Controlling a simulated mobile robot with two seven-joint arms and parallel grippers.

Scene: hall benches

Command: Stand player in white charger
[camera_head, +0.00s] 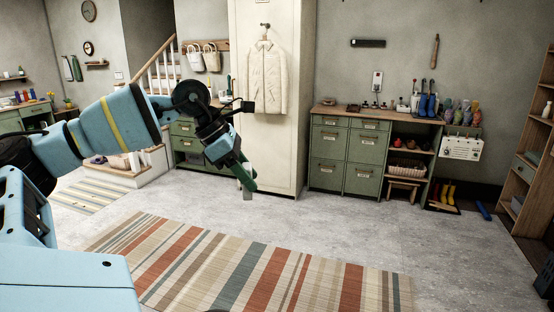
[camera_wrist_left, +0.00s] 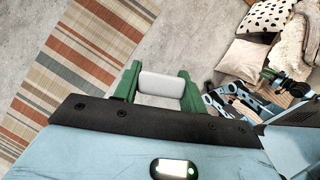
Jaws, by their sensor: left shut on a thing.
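My left gripper (camera_head: 246,186) hangs in mid-air over the floor, in front of the tall cream cabinet in the head view. It is shut on a small pale grey, rounded block, probably the player (camera_head: 248,196). In the left wrist view the block (camera_wrist_left: 161,85) sits between the two green fingers (camera_wrist_left: 158,88), with only one face showing. I cannot pick out the white charger for sure; several small dark and pale items stand on the green bench (camera_head: 345,117), too small to tell apart.
A striped rug (camera_head: 262,268) lies on the open grey floor. The cream cabinet (camera_head: 243,165) with a hanging jacket (camera_head: 267,80) stands behind the gripper. Cushions (camera_wrist_left: 246,60) show in the wrist view.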

